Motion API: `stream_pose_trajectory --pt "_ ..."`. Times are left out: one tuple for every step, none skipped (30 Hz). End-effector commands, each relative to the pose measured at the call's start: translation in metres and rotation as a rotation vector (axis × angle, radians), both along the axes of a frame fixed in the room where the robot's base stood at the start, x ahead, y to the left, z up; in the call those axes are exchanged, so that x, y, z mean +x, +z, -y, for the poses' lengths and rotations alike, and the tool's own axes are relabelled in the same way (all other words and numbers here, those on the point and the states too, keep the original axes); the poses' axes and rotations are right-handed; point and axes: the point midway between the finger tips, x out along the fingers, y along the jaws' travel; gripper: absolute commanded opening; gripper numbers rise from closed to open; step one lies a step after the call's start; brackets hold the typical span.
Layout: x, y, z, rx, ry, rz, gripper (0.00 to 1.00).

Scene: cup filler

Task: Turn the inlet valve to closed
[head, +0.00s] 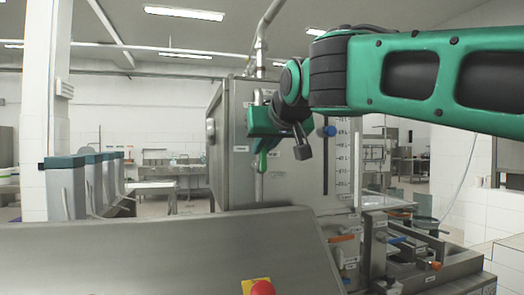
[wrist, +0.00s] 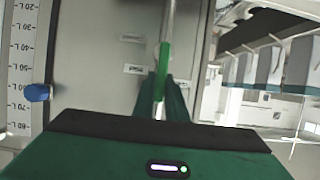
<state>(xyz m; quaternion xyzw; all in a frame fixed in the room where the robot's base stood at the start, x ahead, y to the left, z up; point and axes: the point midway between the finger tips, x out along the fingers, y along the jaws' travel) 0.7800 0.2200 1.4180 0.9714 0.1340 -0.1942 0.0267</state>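A light green handle, which I take to be the inlet valve handle (wrist: 163,62), lies along a vertical pipe on the steel tank front in the wrist view. In the head view a green handle (head: 262,162) hangs in front of the pipe, just below my gripper (head: 264,145). My dark green fingers (wrist: 163,86) stand close together at both sides of the handle in the wrist view and appear to be shut on it. The exact contact is hard to see. My gripper's body hides the lower part of that view.
The steel tank (head: 290,180) has a level scale (head: 343,150) and a blue knob (head: 330,131) right of my gripper. A sloped steel console (head: 170,250) with a red button (head: 262,287) stands in front. Grey-green bins (head: 65,190) stand at the left.

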Motion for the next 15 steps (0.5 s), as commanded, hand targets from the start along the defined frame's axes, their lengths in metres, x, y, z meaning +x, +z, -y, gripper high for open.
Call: stream_pose_trajectory --pt "-0.001 0.001 -0.002 0.002 0.006 0.001 0.00" --pt "-0.001 0.001 -0.001 0.003 0.006 0.001 0.00" --pt "-0.001 0.001 -0.001 0.005 0.007 0.000 0.00" --pt "-0.001 0.001 0.000 0.008 0.006 0.000 0.00" --pt "-0.001 0.001 0.001 0.012 0.006 -0.001 0.00" --pt "-0.001 0.001 0.002 0.019 0.006 -0.003 0.00" --pt "-0.001 0.001 0.002 0.026 0.006 -0.005 0.00" --pt "0.000 0.001 0.003 0.035 0.006 -0.008 0.00" --pt "0.000 0.001 0.004 0.049 0.006 -0.012 0.00" --pt "0.000 0.001 0.005 0.062 0.006 -0.015 0.00" --pt "0.000 0.001 0.006 0.076 0.005 -0.019 0.00" --pt "0.000 0.001 0.006 0.097 0.007 -0.024 0.00" --pt "0.001 0.001 0.008 0.116 0.006 -0.029 0.00" --pt "0.001 0.001 0.009 0.134 0.006 -0.036 0.00" --pt "0.001 0.000 0.011 0.162 0.006 -0.044 0.00"
